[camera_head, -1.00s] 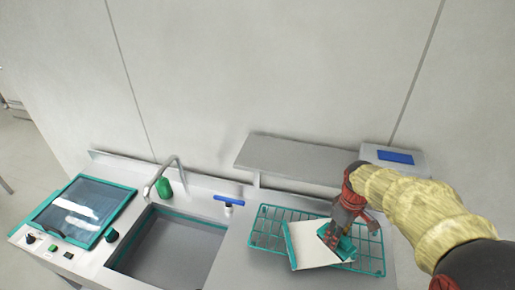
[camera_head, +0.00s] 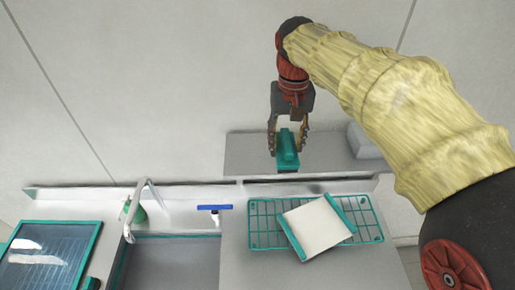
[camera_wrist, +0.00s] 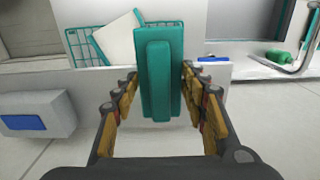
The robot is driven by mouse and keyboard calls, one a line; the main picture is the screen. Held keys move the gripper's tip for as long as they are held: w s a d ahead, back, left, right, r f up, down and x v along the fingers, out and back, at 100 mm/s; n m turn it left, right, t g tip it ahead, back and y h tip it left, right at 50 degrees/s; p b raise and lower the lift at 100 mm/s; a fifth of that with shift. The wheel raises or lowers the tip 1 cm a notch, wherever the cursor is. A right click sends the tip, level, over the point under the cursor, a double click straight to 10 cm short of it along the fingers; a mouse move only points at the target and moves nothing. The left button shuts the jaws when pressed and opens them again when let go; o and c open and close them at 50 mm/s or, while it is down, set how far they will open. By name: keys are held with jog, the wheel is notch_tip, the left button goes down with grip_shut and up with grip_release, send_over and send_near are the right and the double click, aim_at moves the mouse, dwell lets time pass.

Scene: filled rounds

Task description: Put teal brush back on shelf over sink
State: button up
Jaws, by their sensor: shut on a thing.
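The teal brush (camera_head: 286,150) is a blocky teal piece, held upright between the fingers of my gripper (camera_head: 287,145). In the wrist view the brush (camera_wrist: 162,70) fills the middle, with the gripper's fingers (camera_wrist: 162,95) on both sides of it. The grey shelf (camera_head: 243,154) runs along the wall behind the counter. In the head view the brush overlaps the shelf's left-middle part; the gap between them cannot be told. The sink (camera_head: 170,262) is at the lower left of the head view.
A teal wire rack (camera_head: 262,228) on the counter holds a white board with teal edges (camera_head: 318,226). The tap (camera_head: 136,205), a green bottle (camera_head: 139,214) and a blue-handled tool (camera_head: 214,209) stand behind the sink. A box (camera_head: 362,142) is at the shelf's right, partly behind my arm.

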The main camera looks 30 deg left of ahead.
jog(key=w+a+f+p, duration=0.1)
jog(key=w+a+f, duration=0.1)
jog(key=a, duration=0.1)
jog(key=w+a+f+p, duration=0.1)
jog(key=w+a+f, duration=0.1)
jog(key=a+f, duration=0.1)
jog(key=w+a+f+p, duration=0.1)
jog(key=w+a+f, duration=0.1)
jog(key=a+f, duration=0.1)
jog(key=shift+w+a+f, duration=0.15)
jog(key=shift+a+f, duration=0.05)
jog(key=shift+a, duration=0.05)
jog(key=shift+a+f+p, duration=0.1)
jog(key=shift+f+p, duration=0.3)
jog(key=shift+f, duration=0.1)
jog(key=shift+w+f+p, duration=0.1)
jog(key=shift+f+p, duration=0.35)
jog(key=shift+f, duration=0.9)
jog(key=o, duration=1.1)
jog(key=shift+f, duration=0.15)
